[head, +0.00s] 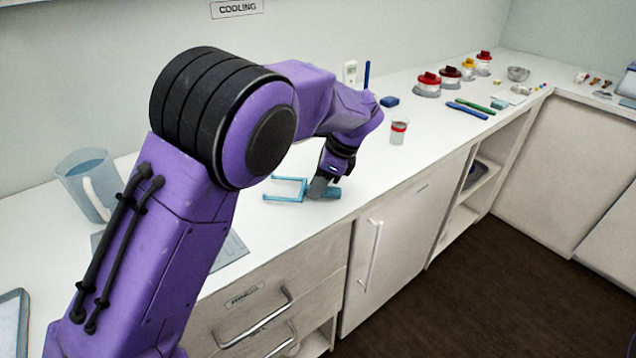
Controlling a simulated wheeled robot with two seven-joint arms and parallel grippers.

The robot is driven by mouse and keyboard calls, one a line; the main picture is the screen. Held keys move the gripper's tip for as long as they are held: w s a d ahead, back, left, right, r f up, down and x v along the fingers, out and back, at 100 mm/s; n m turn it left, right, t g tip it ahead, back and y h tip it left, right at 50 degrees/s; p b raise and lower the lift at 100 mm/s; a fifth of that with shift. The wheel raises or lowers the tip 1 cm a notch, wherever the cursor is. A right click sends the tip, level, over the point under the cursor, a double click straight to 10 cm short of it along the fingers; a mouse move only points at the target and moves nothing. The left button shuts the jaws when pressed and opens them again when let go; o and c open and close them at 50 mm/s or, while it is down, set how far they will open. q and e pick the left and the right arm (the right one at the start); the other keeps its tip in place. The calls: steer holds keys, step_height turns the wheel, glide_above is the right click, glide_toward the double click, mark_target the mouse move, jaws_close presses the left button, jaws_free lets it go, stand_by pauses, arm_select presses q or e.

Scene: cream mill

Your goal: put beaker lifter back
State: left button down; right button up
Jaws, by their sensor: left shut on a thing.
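The beaker lifter (290,188) is a light blue two-pronged fork with a thicker teal handle, low over the white counter in the head view. Its prongs point left. My left gripper (322,187) is shut on the lifter near its handle, from above. Whether the lifter touches the counter I cannot tell. The gripper hides part of the handle. My right gripper is not in view.
A clear jug (88,185) stands at the left, partly behind my arm. A small red-banded jar (398,132) stands right of the gripper. Red- and yellow-lidded jars (428,85) and pens (467,110) are farther back. Drawers with handles (252,315) lie below the counter's front edge.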

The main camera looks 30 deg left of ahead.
arm_select(q)
steer(key=shift+f+b, duration=0.25)
steer(key=shift+b, duration=0.05)
steer(key=c, duration=1)
jaws_free()
steer(key=shift+r, duration=0.1)
steer(key=shift+r+p, duration=0.25)
steer(key=shift+p, duration=0.15)
steer(key=v, duration=1.1)
steer(key=shift+w+d+r, duration=0.1)
steer(key=shift+d+r, duration=0.2)
steer(key=shift+r, duration=0.05)
